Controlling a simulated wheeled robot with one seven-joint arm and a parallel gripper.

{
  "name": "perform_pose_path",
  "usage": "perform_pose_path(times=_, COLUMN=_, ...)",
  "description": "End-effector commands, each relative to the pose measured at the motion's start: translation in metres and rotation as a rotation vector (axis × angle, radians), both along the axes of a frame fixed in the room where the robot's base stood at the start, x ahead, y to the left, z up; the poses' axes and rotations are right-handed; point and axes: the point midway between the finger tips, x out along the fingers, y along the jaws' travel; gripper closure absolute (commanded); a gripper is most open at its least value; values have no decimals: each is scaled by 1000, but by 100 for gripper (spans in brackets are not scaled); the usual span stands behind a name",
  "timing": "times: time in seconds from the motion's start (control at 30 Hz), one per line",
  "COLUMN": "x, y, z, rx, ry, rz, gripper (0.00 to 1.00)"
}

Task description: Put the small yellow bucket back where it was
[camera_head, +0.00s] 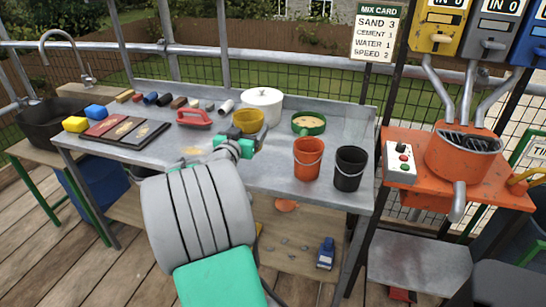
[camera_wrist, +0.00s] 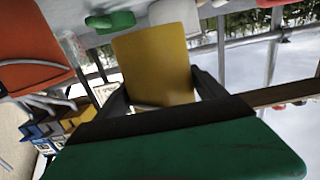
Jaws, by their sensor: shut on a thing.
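My gripper (camera_head: 242,143) is shut on the bucket from the near side. In the wrist view the yellow bucket (camera_wrist: 155,62) fills the space between the two dark fingers of my gripper (camera_wrist: 158,95). The bucket looks about upright in the head view. Whether its base touches the table is hidden by my gripper and arm.
An orange bucket (camera_head: 307,158) and a black bucket (camera_head: 350,168) stand to the right. Behind are the white pot (camera_head: 262,104) and a green round sieve (camera_head: 308,124). The orange mixer (camera_head: 463,152) stands beyond the table's right end.

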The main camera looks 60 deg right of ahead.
Motion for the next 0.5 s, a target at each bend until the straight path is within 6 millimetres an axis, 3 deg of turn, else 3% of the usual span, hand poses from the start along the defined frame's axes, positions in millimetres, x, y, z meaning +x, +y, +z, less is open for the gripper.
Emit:
perform_pose_path(times=0.03, x=-19, y=-14, z=12, rx=-3, ry=-1, rz=-58, gripper=89)
perform_pose_path(times=0.1, x=-41, y=-27, z=17, rx=-1, ry=-1, rz=-124, gripper=89)
perform_pose_path(times=0.23, x=-64, y=-38, z=19, rx=-1, ry=0, rz=-192, gripper=89)
perform_pose_path(times=0.5, x=-67, y=-39, z=-33, rx=0, ry=2, rz=-201, gripper=89)
